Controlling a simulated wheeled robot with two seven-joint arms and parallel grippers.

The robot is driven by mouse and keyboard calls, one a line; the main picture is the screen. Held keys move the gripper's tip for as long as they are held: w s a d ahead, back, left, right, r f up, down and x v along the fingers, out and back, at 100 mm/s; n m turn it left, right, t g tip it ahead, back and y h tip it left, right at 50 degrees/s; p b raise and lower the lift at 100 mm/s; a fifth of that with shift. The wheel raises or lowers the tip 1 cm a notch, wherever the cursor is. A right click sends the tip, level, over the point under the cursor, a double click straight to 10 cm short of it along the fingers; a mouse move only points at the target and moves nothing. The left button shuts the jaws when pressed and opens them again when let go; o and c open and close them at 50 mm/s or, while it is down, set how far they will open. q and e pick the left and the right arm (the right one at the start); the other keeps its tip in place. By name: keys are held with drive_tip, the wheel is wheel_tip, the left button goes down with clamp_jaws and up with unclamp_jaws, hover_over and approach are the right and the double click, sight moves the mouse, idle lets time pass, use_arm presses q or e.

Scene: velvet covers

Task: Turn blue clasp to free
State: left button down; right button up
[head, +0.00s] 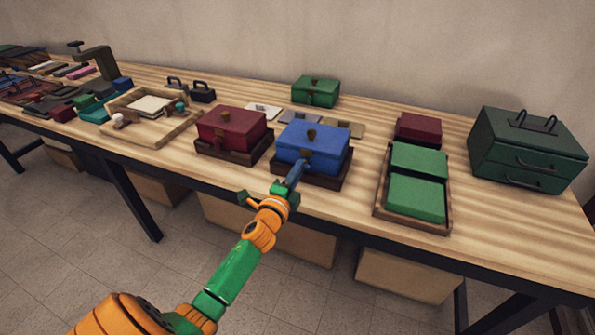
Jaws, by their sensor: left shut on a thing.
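The blue box (324,140) sits in a dark wooden tray (335,181) near the table's front edge, its lid down with a small brown knob (311,134) on top. The clasp on the front of the blue box (305,154) is small and partly hidden by my gripper. My left gripper (298,168) reaches up from the lower left and is at the front face of the blue box, shut on the clasp there. Its fingertips and the clasp's exact angle are too small to tell. My right gripper does not show.
A red box (231,127) in a similar tray stands just left. A tray with green covers (416,197) and a dark green chest (526,150) stand right. A green box (316,88) is behind. Bare tabletop lies between the blue box and the green tray.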

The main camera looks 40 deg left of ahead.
use_arm(q)
drive_tip(key=c, duration=0.8)
unclamp_jaws()
drive_tip(key=shift+c, duration=0.2)
drive_tip(key=v, duration=0.7)
